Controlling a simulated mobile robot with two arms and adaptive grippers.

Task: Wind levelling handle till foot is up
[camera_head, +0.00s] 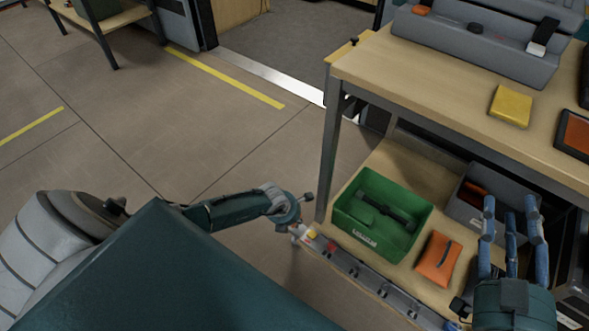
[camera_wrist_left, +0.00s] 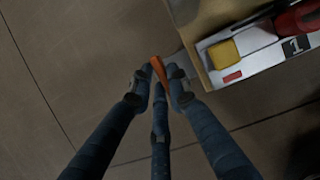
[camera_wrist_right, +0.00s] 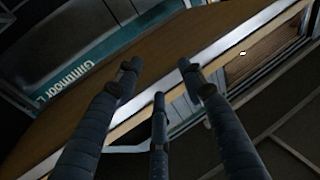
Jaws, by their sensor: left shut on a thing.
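My left arm reaches in from the left in the head view, ending at a wrist by the workbench's front leg; its fingers are not clear there. In the left wrist view my left gripper (camera_wrist_left: 159,78) is shut on a slim orange bar (camera_wrist_left: 157,66), which looks like the grip of the levelling handle. The rest of the handle and the foot cannot be made out. My right gripper (camera_head: 510,208) is at the lower right, fingers pointing up and apart, with nothing between them. It also shows open and empty in the right wrist view (camera_wrist_right: 155,75).
The wooden workbench (camera_head: 440,88) has a lower shelf with a green crate (camera_head: 358,236), an orange pouch (camera_head: 437,259) and a grey bin (camera_head: 462,208). A rail runs along the shelf's front edge. The floor (camera_head: 190,130) to the left is clear.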

